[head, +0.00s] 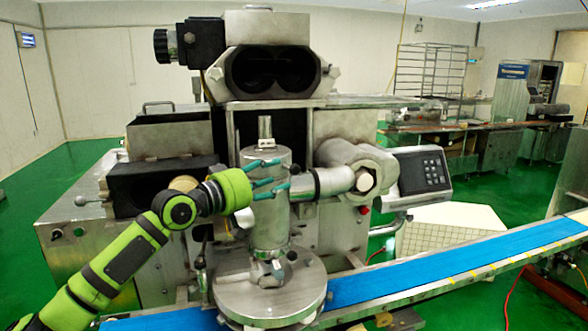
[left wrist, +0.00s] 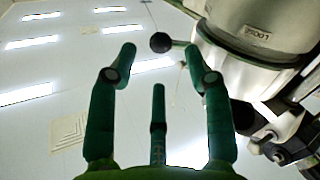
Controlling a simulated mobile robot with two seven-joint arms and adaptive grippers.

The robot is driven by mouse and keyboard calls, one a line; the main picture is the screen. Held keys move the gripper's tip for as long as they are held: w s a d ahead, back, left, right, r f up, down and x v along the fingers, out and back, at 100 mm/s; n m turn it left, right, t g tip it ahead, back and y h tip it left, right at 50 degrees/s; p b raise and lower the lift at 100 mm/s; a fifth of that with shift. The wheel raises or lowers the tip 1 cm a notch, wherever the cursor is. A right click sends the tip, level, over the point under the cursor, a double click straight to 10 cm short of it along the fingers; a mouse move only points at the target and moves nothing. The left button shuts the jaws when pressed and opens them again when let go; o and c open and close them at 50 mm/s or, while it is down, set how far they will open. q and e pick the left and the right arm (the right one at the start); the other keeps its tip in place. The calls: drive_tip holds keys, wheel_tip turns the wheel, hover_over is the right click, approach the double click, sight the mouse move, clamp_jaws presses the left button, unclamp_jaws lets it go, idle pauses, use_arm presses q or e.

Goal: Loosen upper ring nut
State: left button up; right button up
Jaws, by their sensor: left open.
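A tall metal cylinder (head: 268,225) stands upright at the front of the encrusting machine (head: 330,130). I cannot tell for sure which part of it is the upper ring nut. In the left wrist view a round metal body (left wrist: 255,40) with a label fills the upper right, and a rod with a black ball knob (left wrist: 160,42) sticks out from it to the left. My left gripper (head: 266,176) has teal fingers, open and spread in front of the cylinder's upper part. In the left wrist view the gripper (left wrist: 160,68) has nothing between its fingers. My right gripper is out of view.
A round metal base (head: 270,300) lies below the cylinder. A thick side pipe (head: 335,181) and a control panel (head: 424,171) are to the right. A blue conveyor belt (head: 450,258) runs across the front. Twin round openings (head: 270,72) sit above.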

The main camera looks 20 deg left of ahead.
sight(290, 170)
use_arm(q)
drive_tip(key=p+x, duration=0.2)
drive_tip(key=x, duration=0.4)
drive_tip(key=shift+w+r+p, duration=0.1)
drive_tip(key=shift+w+p, duration=0.05)
drive_tip(key=shift+p, duration=0.15)
drive_tip(key=shift+w+d, duration=0.2)
drive_tip(key=shift+w, duration=0.15)
clamp_jaws()
